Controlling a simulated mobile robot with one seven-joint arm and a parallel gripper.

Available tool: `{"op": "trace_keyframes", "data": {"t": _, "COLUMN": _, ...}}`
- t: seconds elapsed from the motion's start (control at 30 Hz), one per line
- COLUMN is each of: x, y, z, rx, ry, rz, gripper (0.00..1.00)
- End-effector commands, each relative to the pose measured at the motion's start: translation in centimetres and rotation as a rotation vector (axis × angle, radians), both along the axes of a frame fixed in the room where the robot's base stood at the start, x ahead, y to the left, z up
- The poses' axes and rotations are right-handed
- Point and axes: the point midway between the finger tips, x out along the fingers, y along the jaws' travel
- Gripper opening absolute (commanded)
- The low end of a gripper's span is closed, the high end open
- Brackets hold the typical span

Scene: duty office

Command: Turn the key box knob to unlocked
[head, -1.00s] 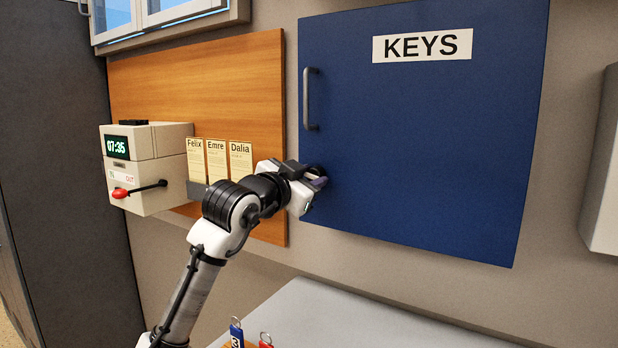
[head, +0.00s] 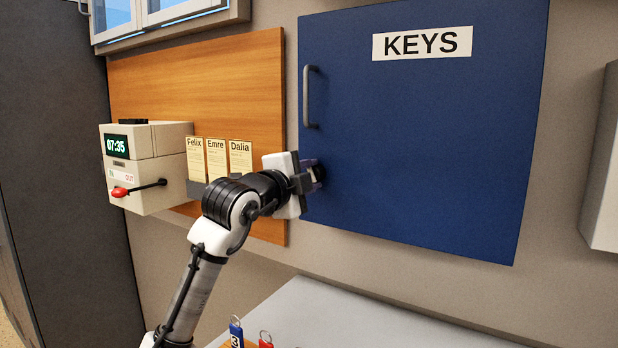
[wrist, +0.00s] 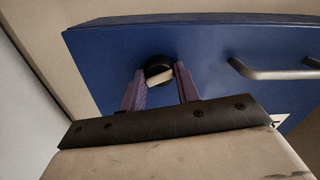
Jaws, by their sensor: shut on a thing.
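The blue key box (head: 430,140) hangs on the wall with its door shut, a KEYS label at the top and a grey handle (head: 308,98) at its left. My gripper (head: 318,175) is at the lower left of the door. In the wrist view, the round black knob (wrist: 158,64) with a pale bar across it sits between the two purple fingers of my gripper (wrist: 160,82). The fingers are shut on the knob. In the head view my gripper hides the knob. The pale bar looks tilted in the wrist view.
A time clock (head: 148,165) with a red-knobbed lever stands at the left, beside name cards (head: 217,160) on a wooden board (head: 200,90). A grey table (head: 345,318) lies below, with key tags (head: 237,333) at its front. A pale box (head: 603,170) is on the right wall.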

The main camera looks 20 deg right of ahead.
Motion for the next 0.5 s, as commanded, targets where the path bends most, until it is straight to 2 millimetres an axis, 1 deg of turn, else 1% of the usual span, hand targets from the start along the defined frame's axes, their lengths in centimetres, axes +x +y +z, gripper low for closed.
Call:
{"op": "trace_keyframes", "data": {"t": 0.2, "x": 0.01, "y": 0.01, "z": -0.06, "rx": 0.113, "ry": -0.144, "rz": 0.000, "gripper": 0.09}}
{"op": "trace_keyframes", "data": {"t": 0.5, "x": 0.01, "y": 0.04, "z": -0.04, "rx": 0.220, "ry": -0.281, "rz": 0.001, "gripper": 0.09}}
